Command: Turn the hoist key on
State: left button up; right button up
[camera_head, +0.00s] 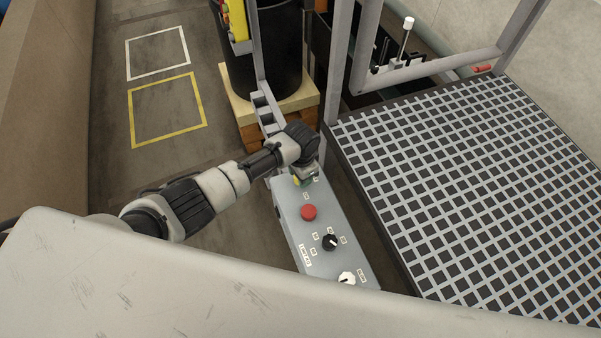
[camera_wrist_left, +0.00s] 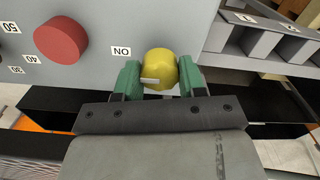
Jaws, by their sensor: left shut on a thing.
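The hoist key appears as a round yellow knob (camera_wrist_left: 161,66) with a pale bar mark on its lower left, at the end of a grey control box (camera_head: 291,226). In the wrist view an upside-down ON label (camera_wrist_left: 121,51) is left of the knob. My left gripper (camera_wrist_left: 160,82) has its green fingers on either side of the yellow knob and is shut on it. In the head view my left gripper (camera_head: 302,179) is at the far end of the box and hides most of the knob. My right gripper is not in view.
A red button (camera_head: 309,212), a black dial (camera_head: 330,242) and a white dial (camera_head: 347,278) sit on the box nearer me. A grating platform (camera_head: 480,180) lies right. A dark drum (camera_head: 275,60) stands on a wooden pallet (camera_head: 250,112) behind. Floor at left is clear.

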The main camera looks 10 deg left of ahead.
pick_arm(q)
jog(key=o, duration=0.9)
notch_tip(320, 180, up, 11)
jog(key=b, duration=0.1)
jog(key=shift+f, duration=0.1)
dwell(0.4)
